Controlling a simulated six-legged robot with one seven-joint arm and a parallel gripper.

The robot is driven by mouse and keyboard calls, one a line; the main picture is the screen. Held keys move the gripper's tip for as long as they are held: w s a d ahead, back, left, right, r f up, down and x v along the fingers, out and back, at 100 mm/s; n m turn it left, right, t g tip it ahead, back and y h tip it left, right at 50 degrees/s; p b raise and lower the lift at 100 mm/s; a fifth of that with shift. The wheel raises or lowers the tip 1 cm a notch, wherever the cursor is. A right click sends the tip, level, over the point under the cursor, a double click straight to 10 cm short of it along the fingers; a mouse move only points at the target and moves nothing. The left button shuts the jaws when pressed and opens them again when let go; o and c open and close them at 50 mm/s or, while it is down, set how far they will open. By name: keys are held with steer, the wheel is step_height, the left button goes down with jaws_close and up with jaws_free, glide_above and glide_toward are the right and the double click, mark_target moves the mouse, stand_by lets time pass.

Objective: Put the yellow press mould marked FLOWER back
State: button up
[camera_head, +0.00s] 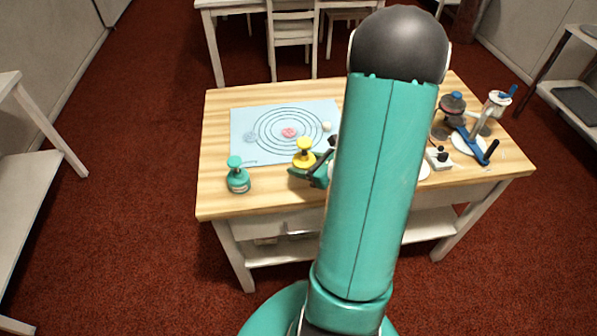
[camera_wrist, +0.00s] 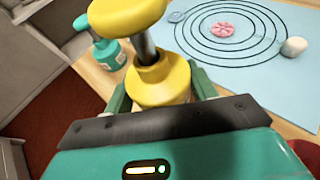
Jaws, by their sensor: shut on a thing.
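The yellow press mould (camera_head: 304,154) has a round knob on a metal stem above a wider base. My gripper (camera_head: 308,174) is shut on its base, near the table's front edge. In the wrist view the yellow mould (camera_wrist: 161,83) stands upright between the fingers, large and close. I cannot tell whether its underside touches the table. No marking can be read on it. A similar teal press mould (camera_head: 238,176) stands on the table to the left, and it also shows in the wrist view (camera_wrist: 109,53).
A light blue mat (camera_head: 240,120) with dark rings lies behind the gripper, bearing a pink flower piece (camera_head: 289,132), a grey-blue piece (camera_head: 250,137) and a whitish ball (camera_head: 326,126). Turntable gear and a blue-handled tool (camera_head: 470,140) crowd the right side. My arm hides the table's middle.

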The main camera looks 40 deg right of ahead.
steer(key=shift+w+f, duration=0.9)
steer(key=shift+f, duration=0.25)
steer(key=shift+w+d+f, duration=0.1)
steer(key=shift+w+f, duration=0.1)
steer(key=shift+f, duration=1.5)
steer(key=shift+f, duration=0.1)
steer(key=o, duration=1.2)
steer(key=shift+c, duration=0.2)
steer(key=shift+s+d+r, duration=0.1)
steer(key=shift+s+r, duration=0.15)
steer(key=shift+s, duration=0.05)
steer(key=v, duration=1.1)
steer(key=shift+s+r, duration=0.15)
steer(key=shift+s, duration=0.05)
